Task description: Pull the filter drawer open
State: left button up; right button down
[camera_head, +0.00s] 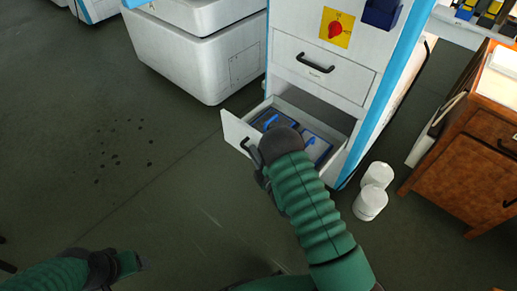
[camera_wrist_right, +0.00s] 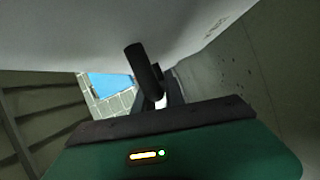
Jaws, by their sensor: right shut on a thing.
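The filter drawer (camera_head: 237,133) is the lower drawer of the white cabinet, and it stands pulled out with its inside showing. Blue filter pieces (camera_head: 275,121) lie in it. My right gripper (camera_head: 257,160) is at the front of the drawer, and my green arm hides part of the drawer front. In the right wrist view the dark bar handle (camera_wrist_right: 143,70) stands between the jaws, and my right gripper is shut on it. My left gripper (camera_head: 132,262) is low at the left, over the floor and away from the drawer; its jaws are too small to judge.
The white cabinet (camera_head: 290,53) has a closed upper drawer with a handle (camera_head: 315,63) and a red rotary switch (camera_head: 335,28). White containers (camera_head: 370,203) stand on the floor to the right, near a brown wooden cabinet (camera_head: 455,150).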

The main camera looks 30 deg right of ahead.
jog(key=shift+s+f, duration=0.1)
jog(key=shift+f, duration=0.1)
jog(key=c, duration=1.5)
grip_release()
jog(key=shift+o, duration=0.5)
jog(key=shift+d, duration=0.1)
jog(key=shift+r, duration=0.1)
